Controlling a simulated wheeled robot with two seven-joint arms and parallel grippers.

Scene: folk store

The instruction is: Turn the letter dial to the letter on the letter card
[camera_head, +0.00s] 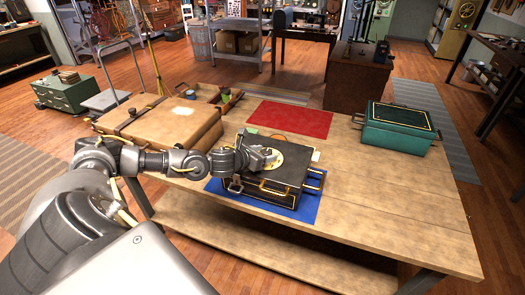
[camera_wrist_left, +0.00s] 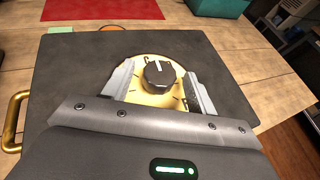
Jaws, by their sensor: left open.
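The letter dial is a black knob (camera_wrist_left: 160,72) with a white pointer mark on a round brass plate (camera_wrist_left: 150,101). It sits on top of a dark case (camera_head: 290,196) with brass handles. My left gripper (camera_wrist_left: 155,82) is open over the dial, one finger on each side of the knob. In the head view my left gripper (camera_head: 262,158) hides the knob, and part of the brass plate (camera_head: 299,158) shows beside it. My right gripper is not in view.
The case stands on a blue mat (camera_head: 306,212) on a wooden table (camera_head: 375,215). A brown case (camera_head: 160,126) is at left, a red mat (camera_head: 292,118) behind, and a green box (camera_head: 397,128) at right. The table's right front is clear.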

